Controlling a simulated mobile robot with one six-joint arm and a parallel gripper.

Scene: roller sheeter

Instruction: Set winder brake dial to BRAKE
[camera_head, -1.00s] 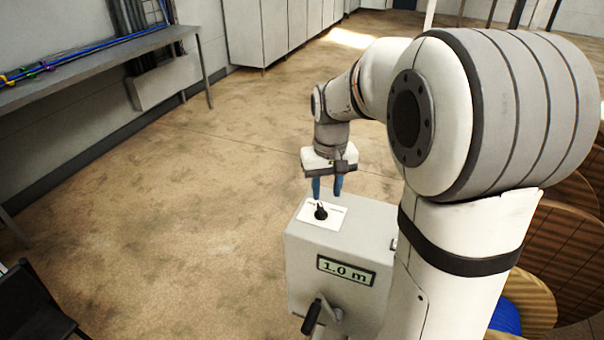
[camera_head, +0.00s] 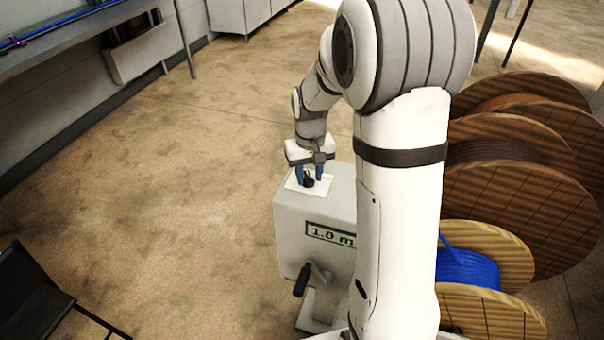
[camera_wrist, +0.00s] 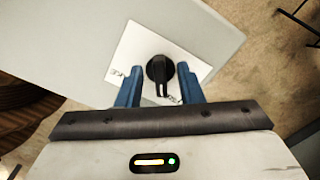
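The winder brake dial (camera_head: 308,181) is a small black knob on a white label plate (camera_head: 292,184) on top of a grey box (camera_head: 290,215). In the wrist view the dial (camera_wrist: 158,70) has a pointer that aims toward my gripper. My gripper (camera_head: 309,176) points down at the dial with its two blue fingers. In the wrist view the fingers of my gripper (camera_wrist: 160,82) are spread, one on each side of the dial, with gaps between them and it. The label's lettering is partly hidden and too small to read.
The box front has a display (camera_head: 330,235) reading about 1.0 m, partly hidden by my arm, and a black-handled crank (camera_head: 303,279). Wooden cable reels (camera_head: 530,215) stand at the right. A dark chair (camera_head: 35,300) is at the lower left. The floor left of the box is clear.

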